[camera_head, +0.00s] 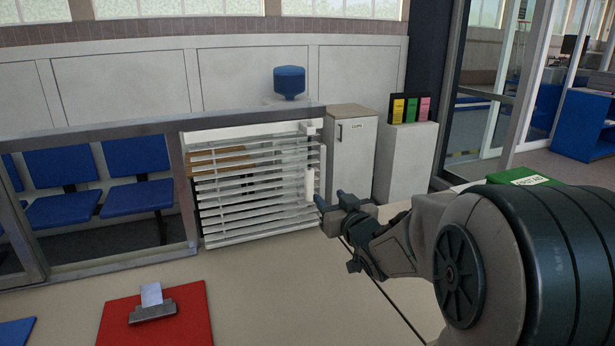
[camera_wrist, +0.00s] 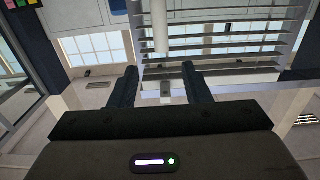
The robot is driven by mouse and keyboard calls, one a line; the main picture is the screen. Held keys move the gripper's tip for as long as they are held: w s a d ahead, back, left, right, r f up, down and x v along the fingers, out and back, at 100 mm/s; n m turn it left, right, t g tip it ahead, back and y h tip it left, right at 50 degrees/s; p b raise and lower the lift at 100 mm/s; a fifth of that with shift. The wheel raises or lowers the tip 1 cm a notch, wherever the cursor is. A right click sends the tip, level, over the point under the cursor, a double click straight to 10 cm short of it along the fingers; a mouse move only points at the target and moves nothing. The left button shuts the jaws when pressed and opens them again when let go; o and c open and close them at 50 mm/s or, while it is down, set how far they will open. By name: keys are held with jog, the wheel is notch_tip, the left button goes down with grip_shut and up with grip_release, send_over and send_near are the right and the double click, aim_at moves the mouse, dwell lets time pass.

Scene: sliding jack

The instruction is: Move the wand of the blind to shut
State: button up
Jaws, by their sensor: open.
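The white blind (camera_head: 255,212) hangs in the metal-framed window opening. Its slats are tilted open, with gaps between them and brown surfaces showing behind. The wand (camera_head: 309,185) is a white cylinder hanging at the blind's right side. In the wrist view, the wand (camera_wrist: 161,32) comes down from the top edge, in front of the slats (camera_wrist: 230,42). My gripper (camera_head: 330,198) is open, just right of and slightly below the wand's lower end. In the wrist view, my gripper (camera_wrist: 160,70) has empty space between its fingers, and the wand's end appears just beyond the fingertips, centred between them.
A tan counter (camera_head: 250,290) lies below the blind, holding a red clipboard (camera_head: 178,318). The window's metal frame (camera_head: 189,200) stands left of the blind.

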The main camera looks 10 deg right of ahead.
aim_at(311, 178)
jog(key=w+a, duration=0.1)
jog(key=w, duration=0.3)
jog(key=w+a+p, duration=0.1)
jog(key=w, duration=0.4)
jog(key=w+p, duration=0.1)
jog(key=w, duration=0.3)
jog(key=shift+w+a+r, duration=0.1)
jog(key=shift+w+a, duration=0.2)
jog(key=shift+a, duration=0.1)
grip_shut()
